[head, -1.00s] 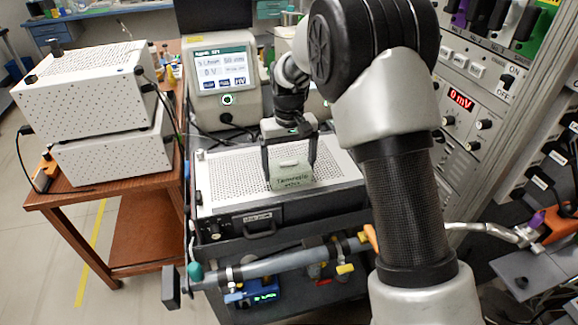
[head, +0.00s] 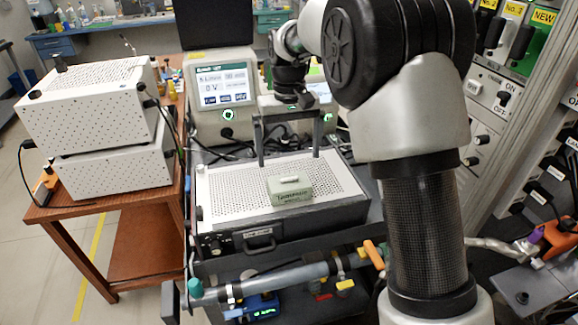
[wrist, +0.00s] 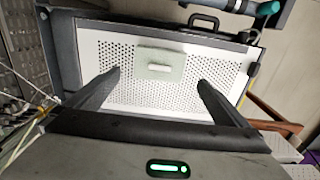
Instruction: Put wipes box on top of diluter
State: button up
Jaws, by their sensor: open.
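The wipes box (head: 290,191) is a small pale green box with a white slot on top. It rests on the perforated white top of the diluter (head: 232,188), a wide low unit with a dark front and a handle. My gripper (head: 288,160) is open and empty, above and behind the box, apart from it. In the wrist view, the wipes box (wrist: 153,62) lies on the diluter's perforated top (wrist: 190,105), beyond the spread fingers (wrist: 160,83).
A monitor unit (head: 222,92) with a lit screen stands behind the diluter. Two stacked white perforated boxes (head: 90,105) sit on a wooden table at left. A pipe with valves (head: 270,278) runs below the diluter's front. A panel rack (head: 490,110) stands at right.

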jog(key=s+d+r+m+t, duration=0.2)
jog(key=s+d+r+t, duration=0.1)
jog(key=s+d+r, duration=0.8)
jog(key=s+d+f+m+t, duration=0.1)
jog(key=s+d, duration=0.3)
jog(key=s, duration=1.3)
jog(key=shift+s+t, duration=0.3)
jog(key=shift+t, duration=0.5)
